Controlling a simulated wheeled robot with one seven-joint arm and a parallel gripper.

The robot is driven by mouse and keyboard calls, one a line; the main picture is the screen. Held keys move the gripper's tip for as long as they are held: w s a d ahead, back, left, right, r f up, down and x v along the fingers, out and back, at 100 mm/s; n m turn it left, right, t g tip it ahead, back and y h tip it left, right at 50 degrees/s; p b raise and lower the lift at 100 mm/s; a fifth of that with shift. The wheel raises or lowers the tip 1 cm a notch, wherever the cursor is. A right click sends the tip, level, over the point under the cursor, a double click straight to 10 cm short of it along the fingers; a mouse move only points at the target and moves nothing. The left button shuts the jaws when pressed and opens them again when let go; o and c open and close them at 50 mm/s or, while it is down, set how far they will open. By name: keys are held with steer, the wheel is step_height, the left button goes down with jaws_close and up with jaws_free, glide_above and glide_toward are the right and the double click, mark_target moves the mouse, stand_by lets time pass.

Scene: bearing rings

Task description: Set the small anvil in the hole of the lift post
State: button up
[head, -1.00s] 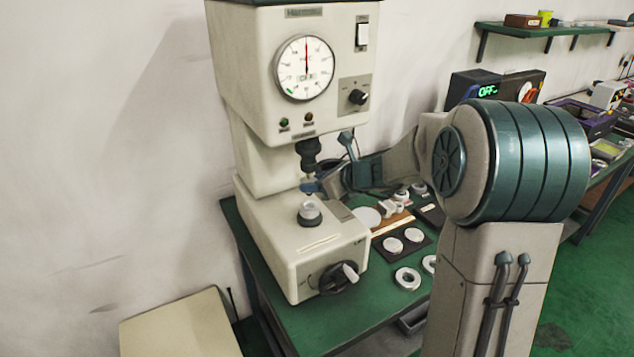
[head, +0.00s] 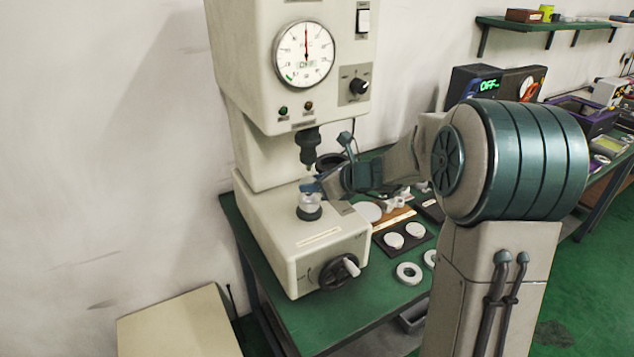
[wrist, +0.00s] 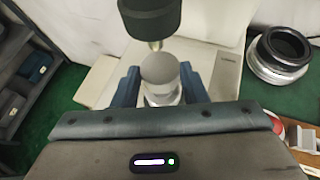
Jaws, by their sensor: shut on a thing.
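The small anvil is a grey round disc (wrist: 158,69) between the two blue fingers of my gripper (wrist: 160,84) in the wrist view. My gripper (head: 311,189) is shut on it, low over the tester's base. The lift post (head: 309,213) is a short round post with a dark collar on that base. In the wrist view the pale metal top of the post (wrist: 163,98) shows just below the anvil. The anvil is right at the post top. I cannot tell whether its stem is in the hole, because the fingers and disc hide it.
The tester's dark spindle (head: 308,148) hangs close above my gripper, and its tip (wrist: 156,45) is near the anvil. A handwheel (head: 338,271) is on the base front.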

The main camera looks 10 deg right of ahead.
steer(key=shift+f+b, duration=1.2)
steer(key=shift+f, duration=0.2)
steer(key=o, duration=1.3)
steer(key=shift+c, duration=0.2)
steer(key=v, duration=1.4)
steer(key=s+a+f+n+g+h, duration=0.1)
steer(key=s+a+f+n+g, duration=0.15)
steer(key=s+n, duration=0.3)
steer(key=s+a+f+n+g+h, duration=0.1)
steer(key=s+a+n+g, duration=0.15)
steer(key=s+n, duration=0.3)
steer(key=s+d+f+n+h, duration=0.1)
steer(key=s+f+n+h, duration=0.1)
steer(key=s+n, duration=0.4)
steer(key=s+d+f+n+h, duration=0.1)
steer(key=s+n+h, duration=0.3)
steer(key=n, duration=0.5)
steer(key=shift+s+d+f+g, duration=0.4)
steer(key=shift+s+f, duration=0.35)
steer(key=shift+s, duration=0.45)
